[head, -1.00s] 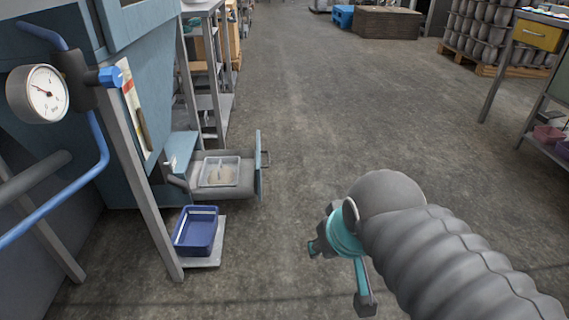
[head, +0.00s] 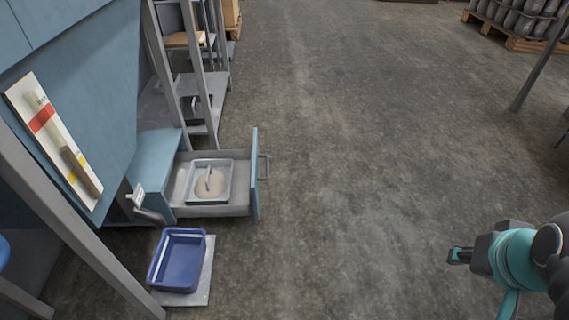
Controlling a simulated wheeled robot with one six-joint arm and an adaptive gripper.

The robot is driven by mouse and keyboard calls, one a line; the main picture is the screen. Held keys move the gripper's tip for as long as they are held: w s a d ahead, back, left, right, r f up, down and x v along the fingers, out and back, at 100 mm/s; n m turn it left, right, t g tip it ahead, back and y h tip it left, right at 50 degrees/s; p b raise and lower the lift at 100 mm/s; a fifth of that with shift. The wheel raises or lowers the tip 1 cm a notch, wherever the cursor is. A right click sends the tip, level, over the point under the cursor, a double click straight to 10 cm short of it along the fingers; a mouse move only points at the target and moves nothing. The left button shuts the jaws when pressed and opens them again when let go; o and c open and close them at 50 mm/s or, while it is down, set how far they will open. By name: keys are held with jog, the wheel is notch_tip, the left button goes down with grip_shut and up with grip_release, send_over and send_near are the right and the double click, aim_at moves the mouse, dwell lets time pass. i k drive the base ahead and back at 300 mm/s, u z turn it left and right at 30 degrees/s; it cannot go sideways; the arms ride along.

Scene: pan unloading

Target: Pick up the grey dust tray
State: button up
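The grey dust tray (head: 229,181) is a light grey, shallow rectangular tray holding a beige heap of dust. It sits inside the pulled-out drawer (head: 238,209) under the blue machine, left of centre. A thin light bar shows over the heap; I cannot tell if it is a handle. My gripper (head: 484,282) is at the lower right edge, far from the tray over bare floor. Its fingers are spread apart and nothing shows between them; the lower finger is cut off by the frame edge.
A dark blue tray (head: 160,286) rests on a pale plate (head: 205,284) in front of the drawer. The drawer's blue front (head: 255,172) stands upright with a handle. A grey machine leg (head: 88,240) slants at left. Shelving (head: 205,95) stands behind. The floor right of the drawer is clear.

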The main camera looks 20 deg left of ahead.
aim_at(209, 180)
jog(key=u, duration=0.1)
jog(key=i, duration=0.75)
jog(key=u, duration=1)
jog(key=i, duration=0.65)
jog(key=u, duration=0.8)
